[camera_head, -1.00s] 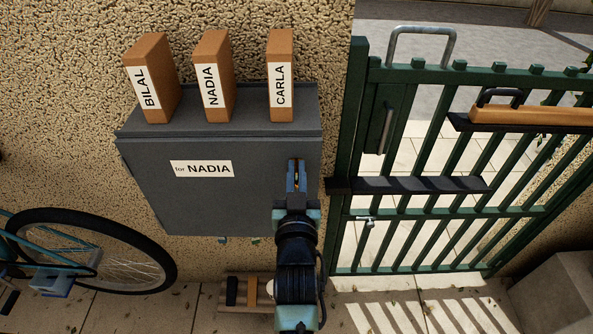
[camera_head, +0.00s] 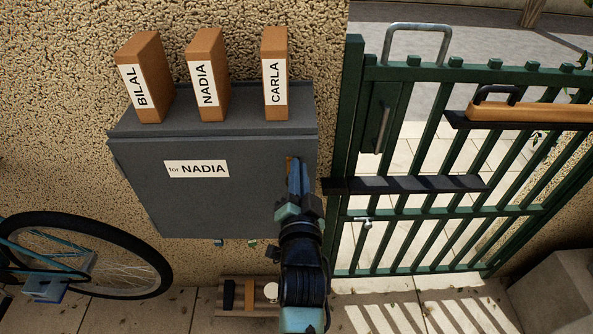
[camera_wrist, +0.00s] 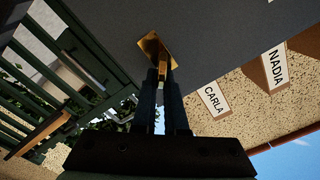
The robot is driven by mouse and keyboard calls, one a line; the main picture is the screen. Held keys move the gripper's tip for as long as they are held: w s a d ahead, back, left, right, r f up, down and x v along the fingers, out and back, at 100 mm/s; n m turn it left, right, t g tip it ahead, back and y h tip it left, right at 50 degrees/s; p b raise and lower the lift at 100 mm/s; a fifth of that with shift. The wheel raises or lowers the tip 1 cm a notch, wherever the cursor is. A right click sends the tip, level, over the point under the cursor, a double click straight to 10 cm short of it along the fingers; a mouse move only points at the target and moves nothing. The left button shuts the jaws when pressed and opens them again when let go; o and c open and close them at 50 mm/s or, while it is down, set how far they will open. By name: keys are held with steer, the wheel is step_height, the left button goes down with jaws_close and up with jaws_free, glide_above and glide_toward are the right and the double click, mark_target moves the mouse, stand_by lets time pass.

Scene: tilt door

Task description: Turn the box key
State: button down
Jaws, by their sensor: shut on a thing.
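The grey box (camera_head: 195,205) is fixed to the wall and bears a label "for NADIA". Its door looks shut. My gripper (camera_head: 294,170) is at the upper right of the box's front. In the wrist view, my gripper (camera_wrist: 162,86) is shut on the brass key (camera_wrist: 160,70), which stands out from a brass plate (camera_wrist: 152,45) on the box's face. The key looks to be in its lock. In the head view my fingers hide most of the key. The wrist view appears rolled over compared with the head view.
Three brown blocks labelled BILAL (camera_head: 146,80), NADIA (camera_head: 207,75) and CARLA (camera_head: 275,75) stand on top of the box. A green barred gate (camera_head: 430,208) is close on the right, with a dark ledge (camera_head: 405,184). A bicycle (camera_head: 85,255) leans at the lower left.

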steer(key=shift+d+f+m+p, duration=0.1)
steer(key=shift+f+m+p, duration=0.2)
steer(key=shift+m, duration=1.35)
steer(key=shift+d+f+m+p, duration=0.15)
steer(key=shift+m+p, duration=0.3)
steer(key=shift+m, duration=1.15)
steer(key=shift+d+f+m+p, duration=0.1)
steer(key=shift+f+m+p, duration=0.2)
steer(key=shift+m, duration=1.35)
steer(key=c, duration=1)
jaws_free()
steer(key=shift+o, duration=0.2)
